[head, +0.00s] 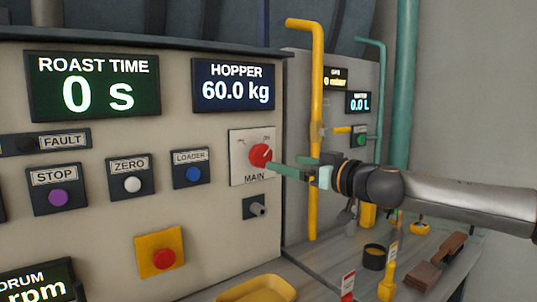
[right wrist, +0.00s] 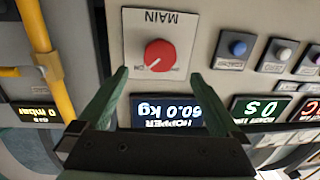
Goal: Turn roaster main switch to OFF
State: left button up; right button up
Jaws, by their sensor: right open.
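The red round MAIN switch knob (head: 261,155) sits on a white plate (head: 240,175) on the roaster panel. My right gripper (head: 288,166) is open and empty, just right of the knob in the head view. In the right wrist view, which is upside down, the knob (right wrist: 160,55) shows just beyond the gap between the open fingertips (right wrist: 160,74). I cannot tell whether a finger touches it. My left gripper is not in view.
The blue LOADER button (head: 193,174), white ZERO button (head: 132,184) and purple STOP button (head: 58,197) lie left of the switch. A key-like knob (head: 257,209) is below it, a red emergency button (head: 163,259) lower left. A yellow pipe (head: 317,130) stands right of the panel.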

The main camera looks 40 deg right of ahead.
aim_at(264, 157)
jog(key=w+p, duration=0.2)
jog(key=w, duration=0.2)
jog(key=shift+w+r, duration=0.1)
jog(key=shift+w, duration=0.2)
jog(key=shift+w+a+p, duration=0.1)
jog(key=shift+w+p, duration=0.65)
jog(key=shift+p, duration=0.25)
jog(key=shift+w+p, duration=0.4)
jog(key=shift+p, duration=0.1)
jog(key=shift+w, duration=0.2)
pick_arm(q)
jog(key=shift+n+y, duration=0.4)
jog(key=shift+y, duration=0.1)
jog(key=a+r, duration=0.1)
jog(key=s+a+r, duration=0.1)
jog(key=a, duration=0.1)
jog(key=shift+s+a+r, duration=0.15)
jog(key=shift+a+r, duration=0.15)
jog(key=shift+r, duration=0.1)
pick_arm(e)
jog(key=c, duration=1.3)
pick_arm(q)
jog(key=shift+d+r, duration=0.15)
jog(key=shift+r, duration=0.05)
